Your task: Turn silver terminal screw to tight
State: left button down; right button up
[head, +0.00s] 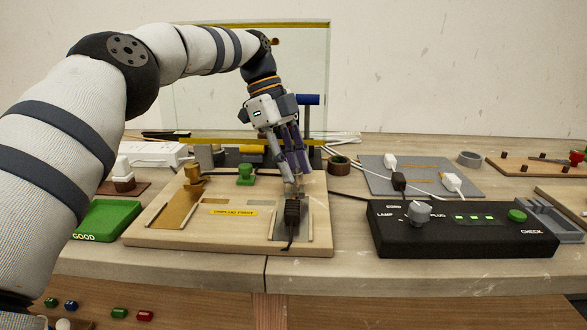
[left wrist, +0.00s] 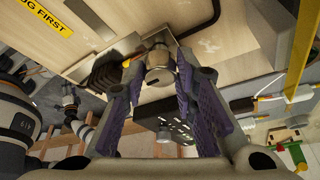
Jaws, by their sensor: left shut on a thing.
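The wooden lamp board (head: 225,240) lies flat on the bench. A brass plate (head: 172,208) with a brass terminal screw (head: 193,176) is on its left side, and a silver plate (head: 277,232) is on its right. My left gripper (head: 294,190) points down over the silver plate. In the left wrist view the silver terminal screw (left wrist: 158,66) sits between the fingertips, and the gripper (left wrist: 157,72) is shut on it. In the head view the fingers mostly hide the screw. A black cable end (head: 291,212) lies just in front. My right gripper is not in view.
A black tester box (head: 450,240) with a knob (head: 418,214) stands to the right. A green tray (head: 105,221) marked GOOD is at the left. A grey mat (head: 425,168) with plugs lies behind the box. A green knob (head: 245,173) stands near the board's back edge.

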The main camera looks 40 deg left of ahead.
pick_arm(q)
jog(key=shift+f+m, duration=0.1)
jog(key=shift+m, duration=0.3)
jog(key=c, duration=1.3)
grip_release()
